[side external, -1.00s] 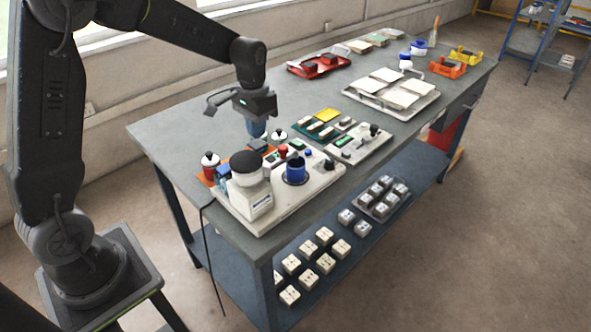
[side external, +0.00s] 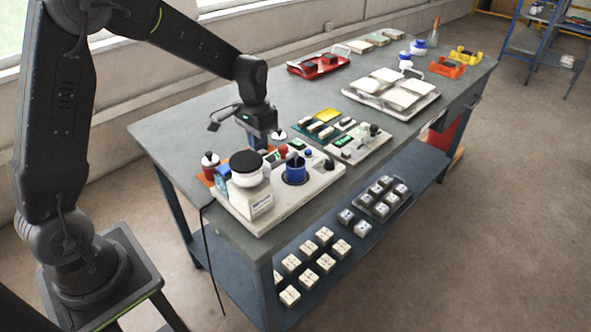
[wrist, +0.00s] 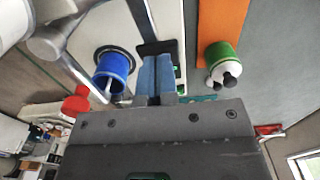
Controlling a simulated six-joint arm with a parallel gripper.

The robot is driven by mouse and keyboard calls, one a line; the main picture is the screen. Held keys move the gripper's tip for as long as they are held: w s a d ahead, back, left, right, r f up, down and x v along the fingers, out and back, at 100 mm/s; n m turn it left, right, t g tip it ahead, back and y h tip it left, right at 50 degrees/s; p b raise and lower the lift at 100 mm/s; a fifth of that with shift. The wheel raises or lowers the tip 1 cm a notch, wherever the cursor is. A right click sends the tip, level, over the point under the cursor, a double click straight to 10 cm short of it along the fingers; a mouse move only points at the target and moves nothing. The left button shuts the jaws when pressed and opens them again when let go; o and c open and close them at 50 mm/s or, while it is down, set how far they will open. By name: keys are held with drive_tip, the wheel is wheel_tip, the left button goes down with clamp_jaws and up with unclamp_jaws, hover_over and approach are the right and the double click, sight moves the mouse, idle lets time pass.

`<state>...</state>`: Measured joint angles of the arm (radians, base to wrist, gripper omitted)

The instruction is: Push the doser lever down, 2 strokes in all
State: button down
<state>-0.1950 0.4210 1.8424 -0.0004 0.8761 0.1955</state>
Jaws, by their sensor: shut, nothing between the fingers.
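In the wrist view a thin rod ends in a flat black paddle (wrist: 160,47), which looks like the doser lever. My gripper (wrist: 157,58) is shut and empty, its blue fingers together, with the tips at the paddle. Whether they touch it I cannot tell. In the side view my gripper (side external: 258,141) points down behind the white doser unit with a dark round top (side external: 246,163). The lever is not clearly visible there. A blue cup (side external: 295,171) stands on the white base right of the doser; it also shows in the wrist view (wrist: 114,70).
A red knob (side external: 283,151) and a dark knob (side external: 328,165) sit on the white base. A red bottle (side external: 210,166) stands left of the doser. A green-and-white container (wrist: 222,58) stands near an orange strip (wrist: 222,25). A second instrument (side external: 360,145) lies to the right.

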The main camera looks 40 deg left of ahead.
drive_tip(key=shift+r, duration=1.9)
drive_tip(key=shift+f, duration=1.95)
drive_tip(key=shift+s+r, duration=0.1)
drive_tip(key=shift+r, duration=1.85)
wheel_tip(320, 180, up, 5)
